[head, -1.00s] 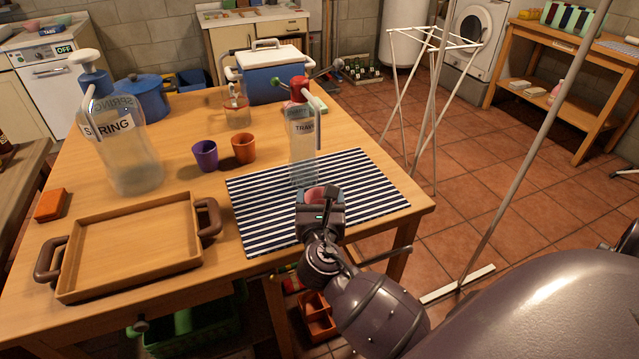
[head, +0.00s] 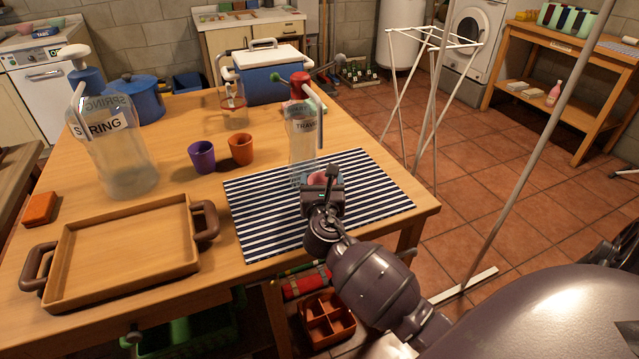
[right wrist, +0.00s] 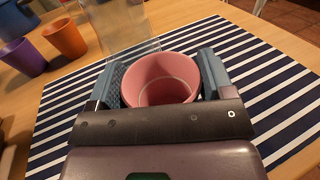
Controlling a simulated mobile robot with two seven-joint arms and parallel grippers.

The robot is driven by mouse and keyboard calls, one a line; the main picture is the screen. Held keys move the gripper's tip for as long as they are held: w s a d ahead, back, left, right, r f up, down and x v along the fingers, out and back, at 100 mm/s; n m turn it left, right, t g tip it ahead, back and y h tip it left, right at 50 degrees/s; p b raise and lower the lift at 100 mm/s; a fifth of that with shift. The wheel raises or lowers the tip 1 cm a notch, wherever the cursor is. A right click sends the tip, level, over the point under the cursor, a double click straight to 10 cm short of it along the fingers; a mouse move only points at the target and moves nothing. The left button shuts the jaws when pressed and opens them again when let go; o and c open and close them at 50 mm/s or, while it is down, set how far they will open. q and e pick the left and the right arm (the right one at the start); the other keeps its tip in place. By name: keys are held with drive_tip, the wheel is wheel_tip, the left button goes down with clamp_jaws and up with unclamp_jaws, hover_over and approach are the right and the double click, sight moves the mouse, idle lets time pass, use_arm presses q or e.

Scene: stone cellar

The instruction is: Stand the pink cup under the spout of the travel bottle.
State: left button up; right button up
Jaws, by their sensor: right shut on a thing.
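The pink cup (right wrist: 160,82) is upright and empty between the blue-padded fingers of my right gripper (right wrist: 160,85), which is shut on it. In the head view the cup (head: 318,178) shows only in part above my right gripper (head: 320,184), over the striped mat. The travel bottle (head: 303,140) is clear, with a red top and a pale spout that bends down at its right side. It stands at the mat's far edge, just beyond the cup. Whether the cup touches the mat or is right below the spout, I cannot tell. My left gripper is out of view.
The striped mat (head: 262,212) lies at the table's right edge. A purple cup (head: 202,157) and an orange cup (head: 240,149) stand left of the bottle. A wooden tray (head: 125,290), a big SPRING bottle (head: 125,160) and a blue cooler (head: 270,84) are also on the table.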

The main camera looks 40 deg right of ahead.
drive_tip(key=shift+r, duration=0.1)
drive_tip(key=o, duration=0.8)
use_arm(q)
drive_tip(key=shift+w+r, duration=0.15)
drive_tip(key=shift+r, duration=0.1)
use_arm(e)
drive_tip(key=shift+o, duration=0.5)
drive_tip(key=shift+r, duration=0.1)
drive_tip(key=p+v, duration=0.1)
drive_tip(key=v, duration=0.9)
drive_tip(key=shift+s+a, duration=0.2)
drive_tip(key=shift+s, duration=0.15)
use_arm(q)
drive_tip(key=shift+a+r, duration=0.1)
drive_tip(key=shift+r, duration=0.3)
use_arm(e)
drive_tip(key=shift+s+a, duration=0.35)
drive_tip(key=shift+s, duration=0.15)
